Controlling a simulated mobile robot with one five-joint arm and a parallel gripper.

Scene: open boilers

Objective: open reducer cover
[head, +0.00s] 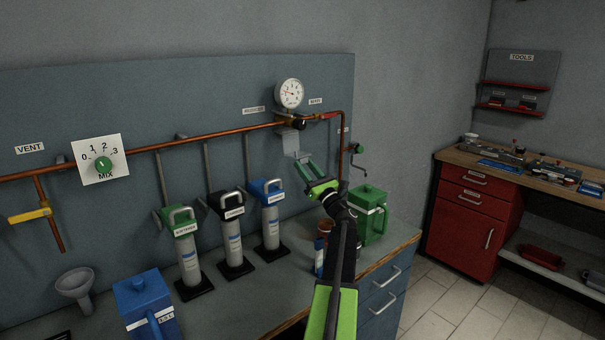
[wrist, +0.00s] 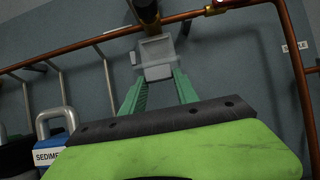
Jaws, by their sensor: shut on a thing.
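The reducer (head: 290,141) is a small grey housing on the copper pipe, below a round white gauge (head: 290,93). Its light grey cover (head: 300,156) hangs at the lower front. In the wrist view the cover (wrist: 157,72) shows as a plate at the lower end of the grey housing. My gripper (head: 302,163) has green fingers and reaches up to the cover from below. In the wrist view the fingertips (wrist: 158,78) are at the cover's two sides, shut on it.
A copper pipe (head: 226,134) runs along the wall panel and bends down at the right, near a crank handle (head: 357,168). Filter cylinders (head: 231,235) stand left of my arm. A green canister (head: 371,215) stands right of it. The floor (head: 440,290) at the right is clear.

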